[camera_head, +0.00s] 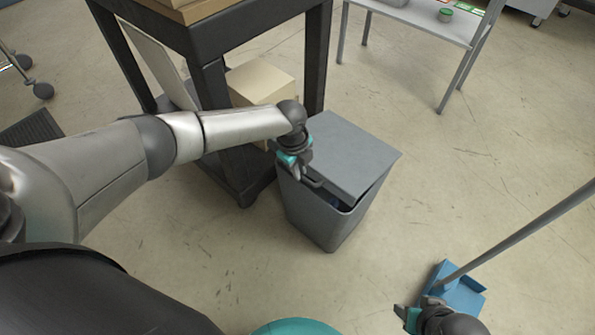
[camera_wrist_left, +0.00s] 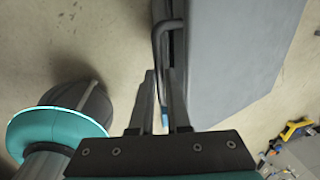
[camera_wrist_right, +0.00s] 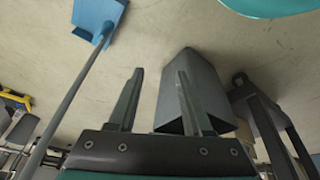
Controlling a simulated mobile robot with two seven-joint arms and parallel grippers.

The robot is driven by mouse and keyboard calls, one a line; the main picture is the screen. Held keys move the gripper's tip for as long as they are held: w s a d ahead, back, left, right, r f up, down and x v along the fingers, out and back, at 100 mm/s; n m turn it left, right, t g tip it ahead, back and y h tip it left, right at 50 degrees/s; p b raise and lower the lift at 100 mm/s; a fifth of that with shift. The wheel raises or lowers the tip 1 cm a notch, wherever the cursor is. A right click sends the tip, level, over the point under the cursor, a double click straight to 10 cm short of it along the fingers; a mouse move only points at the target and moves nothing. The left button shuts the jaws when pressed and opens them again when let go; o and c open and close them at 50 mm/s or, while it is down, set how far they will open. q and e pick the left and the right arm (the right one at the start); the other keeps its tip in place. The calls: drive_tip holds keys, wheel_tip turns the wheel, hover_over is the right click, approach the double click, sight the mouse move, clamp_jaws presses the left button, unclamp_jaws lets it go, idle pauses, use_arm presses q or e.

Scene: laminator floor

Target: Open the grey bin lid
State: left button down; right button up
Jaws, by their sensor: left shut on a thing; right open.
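The grey bin (camera_head: 318,218) stands on the floor beside the dark table. Its flat grey lid (camera_head: 352,150) is tilted slightly up at the front, with a dark gap above the rim. My left gripper (camera_head: 303,174) is at the lid's front edge, shut on the lid handle (camera_head: 318,184). In the left wrist view the dark bar handle (camera_wrist_left: 158,42) runs down to the fingers (camera_wrist_left: 164,85), beside the lid (camera_wrist_left: 235,50). My right gripper (camera_head: 412,312) is open and empty, low at the right; its spread fingers show in the right wrist view (camera_wrist_right: 158,85). The bin's interior is mostly hidden.
The dark table (camera_head: 205,45) stands close behind and left of the bin, with a cardboard box (camera_head: 262,82) under its top. A blue dustpan (camera_head: 462,290) with a long grey handle is by my right gripper. Floor right of the bin is clear.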

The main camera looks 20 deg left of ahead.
use_arm(q)
drive_tip(key=w+d+r+p, duration=0.2)
drive_tip(key=w+r, duration=0.3)
drive_tip(key=r, duration=0.5)
drive_tip(key=shift+w+d+p, duration=0.25)
drive_tip(key=shift+w+p, duration=0.15)
drive_tip(key=shift+p, duration=0.3)
use_arm(e)
drive_tip(key=s+f+g, duration=0.1)
drive_tip(key=s+f, duration=0.2)
drive_tip(key=f, duration=0.4)
drive_tip(key=shift+s+d, duration=0.3)
drive_tip(key=shift+s, duration=0.05)
drive_tip(key=shift+f, duration=0.1)
use_arm(q)
drive_tip(key=c, duration=1.1)
unclamp_jaws()
drive_tip(key=shift+w, duration=0.1)
drive_tip(key=shift+o, duration=0.8)
drive_tip(key=shift+w+f, duration=0.1)
drive_tip(key=shift+f, duration=0.05)
drive_tip(key=shift+o, duration=0.3)
use_arm(e)
drive_tip(key=shift+w, duration=0.15)
